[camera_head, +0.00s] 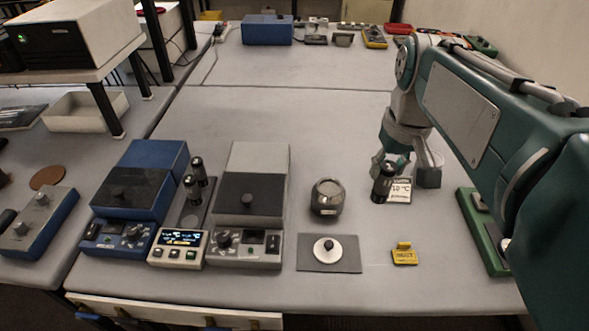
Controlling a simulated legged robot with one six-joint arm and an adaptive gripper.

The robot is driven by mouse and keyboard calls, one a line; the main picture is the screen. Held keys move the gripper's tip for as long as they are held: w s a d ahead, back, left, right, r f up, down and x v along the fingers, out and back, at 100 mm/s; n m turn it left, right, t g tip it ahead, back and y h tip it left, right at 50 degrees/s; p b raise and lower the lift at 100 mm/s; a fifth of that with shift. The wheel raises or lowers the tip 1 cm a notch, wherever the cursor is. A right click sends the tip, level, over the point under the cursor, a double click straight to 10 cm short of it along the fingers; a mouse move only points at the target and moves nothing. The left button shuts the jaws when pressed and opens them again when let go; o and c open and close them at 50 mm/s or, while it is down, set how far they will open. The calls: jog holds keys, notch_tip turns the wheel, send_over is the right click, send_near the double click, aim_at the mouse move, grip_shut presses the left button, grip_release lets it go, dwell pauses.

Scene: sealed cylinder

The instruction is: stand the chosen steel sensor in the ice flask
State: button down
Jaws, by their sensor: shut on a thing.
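My gripper (406,172) is at the right of the bench, with its fingers down close to the tabletop. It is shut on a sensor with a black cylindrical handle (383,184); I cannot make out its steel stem. Two similar black-handled sensors (198,171) (191,188) stand in a dark holder between the two bench instruments. A round, dark grey flask (327,198), likely the ice flask, stands left of my gripper and apart from it. Its contents are hard to make out.
A white card reading 10 °C (399,190) is by my gripper. A white lid with a black knob (327,249) lies on a grey mat (346,264). A yellow tag (404,255) is to its right. A blue instrument (158,164) and a grey one (262,159) stand left.

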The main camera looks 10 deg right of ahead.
jog(key=w+a+f, duration=0.1)
jog(key=w+f, duration=0.3)
jog(key=w+a+f, duration=0.2)
jog(key=w+f, duration=0.2)
jog(key=w+a+f, duration=0.1)
jog(key=w+f, duration=0.3)
jog(key=shift+w+a+f, duration=0.3)
jog(key=shift+w+a, duration=0.05)
jog(key=shift+a, duration=0.05)
jog(key=shift+f, duration=0.25)
jog(key=shift+a, duration=0.45)
jog(key=shift+c, duration=1.5)
grip_release()
jog(key=shift+d, duration=0.3)
